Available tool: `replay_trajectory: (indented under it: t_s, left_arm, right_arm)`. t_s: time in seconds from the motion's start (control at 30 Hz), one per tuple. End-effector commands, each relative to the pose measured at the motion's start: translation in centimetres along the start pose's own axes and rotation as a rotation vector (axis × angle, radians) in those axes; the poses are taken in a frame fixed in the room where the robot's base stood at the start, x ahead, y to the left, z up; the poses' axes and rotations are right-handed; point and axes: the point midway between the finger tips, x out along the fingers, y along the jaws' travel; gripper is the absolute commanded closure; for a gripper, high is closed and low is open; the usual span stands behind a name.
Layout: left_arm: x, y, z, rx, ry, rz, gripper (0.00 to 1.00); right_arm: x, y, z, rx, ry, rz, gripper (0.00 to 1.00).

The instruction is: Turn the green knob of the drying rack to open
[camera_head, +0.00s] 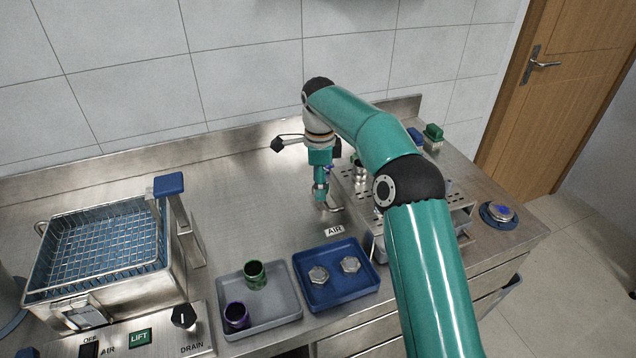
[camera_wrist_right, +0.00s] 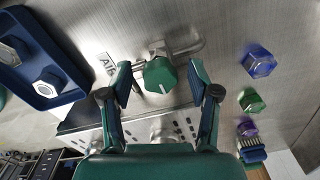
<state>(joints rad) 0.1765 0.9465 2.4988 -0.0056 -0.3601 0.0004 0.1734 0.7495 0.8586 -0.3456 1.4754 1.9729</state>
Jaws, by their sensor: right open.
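The green knob (camera_wrist_right: 160,75) shows in the wrist view as a faceted cap with a pale pointer line, beside a bent metal pipe and the AIR label (camera_wrist_right: 107,64). In the head view my gripper and arm hide the knob. The drying rack, a perforated steel stand, shows in the head view (camera_head: 352,196) partly behind my arm, and in the wrist view (camera_wrist_right: 90,138). My right gripper (camera_head: 321,192) points down over the counter near the AIR label. In the wrist view it is open (camera_wrist_right: 160,68), one finger each side of the knob, with no clear contact visible. My left gripper is out of view.
A blue tray (camera_head: 305,297) with two metal hex pieces and a grey tray (camera_head: 284,321) with green and purple cups stand in front. A steel tank (camera_head: 160,283) with a blue basket is at left. A green brush (camera_head: 433,134) stands behind right. The back-left counter is clear.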

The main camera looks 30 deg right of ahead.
Motion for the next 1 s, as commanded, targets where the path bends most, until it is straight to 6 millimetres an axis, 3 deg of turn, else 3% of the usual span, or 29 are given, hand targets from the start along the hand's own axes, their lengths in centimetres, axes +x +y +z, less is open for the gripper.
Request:
replay_trajectory:
  t_s: [0.07,0.4,0.73,1.0]
  left_arm:
    - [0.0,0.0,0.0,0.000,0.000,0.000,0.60]
    - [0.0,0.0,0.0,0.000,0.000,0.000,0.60]
    - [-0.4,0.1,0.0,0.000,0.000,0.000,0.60]
    - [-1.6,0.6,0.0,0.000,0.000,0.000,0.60]
  right_arm:
    - [0.0,0.0,0.0,0.000,0.000,0.000,0.43]
    - [0.0,0.0,0.0,-0.001,0.000,0.000,0.99]
    - [-0.1,0.0,0.2,-0.039,-0.001,0.001,0.99]
    - [-0.3,0.1,0.2,-0.181,-0.001,0.001,0.99]
